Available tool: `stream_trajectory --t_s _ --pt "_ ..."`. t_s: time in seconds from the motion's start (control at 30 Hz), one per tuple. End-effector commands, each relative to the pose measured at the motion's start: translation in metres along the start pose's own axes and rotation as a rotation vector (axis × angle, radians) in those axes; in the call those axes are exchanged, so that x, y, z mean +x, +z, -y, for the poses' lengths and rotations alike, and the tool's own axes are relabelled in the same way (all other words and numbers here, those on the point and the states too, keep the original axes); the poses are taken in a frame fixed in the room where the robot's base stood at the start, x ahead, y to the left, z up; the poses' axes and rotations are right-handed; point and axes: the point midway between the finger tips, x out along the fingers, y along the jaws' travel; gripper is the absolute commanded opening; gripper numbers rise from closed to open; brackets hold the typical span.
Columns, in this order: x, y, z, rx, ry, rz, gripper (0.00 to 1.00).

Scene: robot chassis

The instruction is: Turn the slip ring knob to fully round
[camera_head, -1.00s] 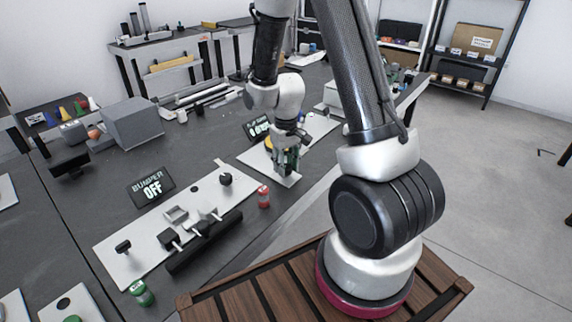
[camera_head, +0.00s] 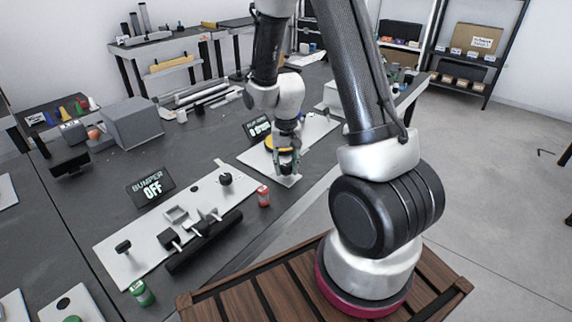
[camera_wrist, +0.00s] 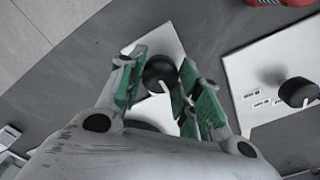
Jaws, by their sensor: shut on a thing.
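The slip ring knob (camera_wrist: 160,72) is a round black knob with a white pointer line, on a white plate (camera_wrist: 158,37). In the wrist view it sits between the green-padded fingers of my gripper (camera_wrist: 165,85), which is shut on it. In the head view my gripper (camera_head: 286,168) points down at the near end of the white plate (camera_head: 292,183), and its fingers hide the knob. A yellow round part (camera_head: 270,143) shows behind the gripper on the same plate. A small display (camera_head: 257,128) stands beside it, partly hidden by my arm.
A red can (camera_head: 264,196) stands between the plates. A green can (camera_head: 141,293) stands at the panel's near edge.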

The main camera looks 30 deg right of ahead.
Motion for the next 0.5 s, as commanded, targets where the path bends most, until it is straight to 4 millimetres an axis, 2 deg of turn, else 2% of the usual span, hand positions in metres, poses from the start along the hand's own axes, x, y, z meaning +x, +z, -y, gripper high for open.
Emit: stream_trajectory --t_s 0.4,0.43,0.5 --pt "-0.0005 -0.0006 0.0002 0.01 -0.001 -0.002 0.1" --pt "-0.0005 -0.0006 0.0002 0.01 -0.001 -0.002 0.38" --pt "-0.0004 -0.0005 0.0002 0.009 -0.001 -0.001 0.51"
